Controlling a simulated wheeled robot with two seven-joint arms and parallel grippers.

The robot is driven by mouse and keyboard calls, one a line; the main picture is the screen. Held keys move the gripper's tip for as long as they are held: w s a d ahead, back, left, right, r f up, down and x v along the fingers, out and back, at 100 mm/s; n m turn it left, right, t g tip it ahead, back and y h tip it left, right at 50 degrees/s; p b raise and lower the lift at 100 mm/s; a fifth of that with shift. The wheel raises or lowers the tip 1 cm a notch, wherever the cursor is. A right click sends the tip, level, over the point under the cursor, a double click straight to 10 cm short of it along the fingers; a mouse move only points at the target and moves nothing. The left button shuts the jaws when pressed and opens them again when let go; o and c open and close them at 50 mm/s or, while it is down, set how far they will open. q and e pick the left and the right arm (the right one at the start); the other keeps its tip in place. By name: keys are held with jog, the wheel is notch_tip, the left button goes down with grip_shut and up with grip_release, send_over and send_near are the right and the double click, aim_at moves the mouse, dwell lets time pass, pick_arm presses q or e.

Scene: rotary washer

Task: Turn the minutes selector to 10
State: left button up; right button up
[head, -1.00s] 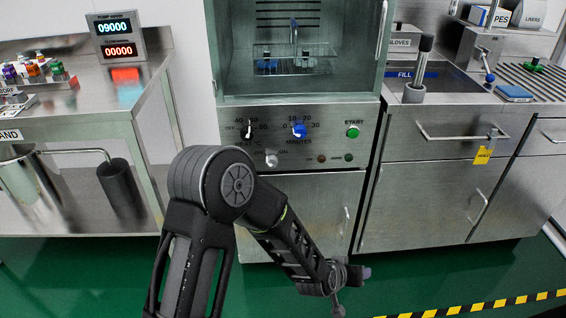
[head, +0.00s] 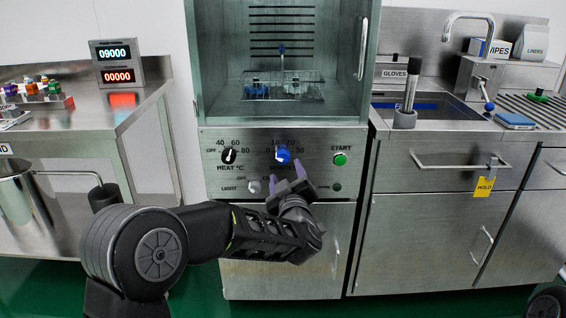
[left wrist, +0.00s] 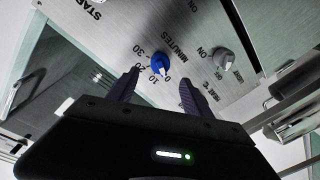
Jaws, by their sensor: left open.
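The minutes selector is a blue knob (head: 283,156) with a white pointer on the washer's steel control panel (head: 318,135). Its scale shows 0, 10, 20 and 30. In the left wrist view the knob (left wrist: 160,63) sits beyond the fingers, close to the line between them. My left gripper (head: 289,187) is open and empty, just below the knob in the head view and apart from it. Its purple fingers (left wrist: 155,90) also show in the left wrist view. The pointer's exact reading is too small to tell. My right gripper is not in view.
A black heat knob (head: 229,156) is left of the blue knob, and a green start button (head: 340,159) is right. A light switch (head: 254,187) sits lower left. The open washer chamber (head: 285,60) is above. A sink counter (head: 440,125) stands at right.

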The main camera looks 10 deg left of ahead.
aim_at(284, 161)
pick_arm(q)
jog(key=x, duration=0.7)
jog(key=shift+w+b, duration=0.15)
jog(key=shift+b, duration=0.25)
grip_shut()
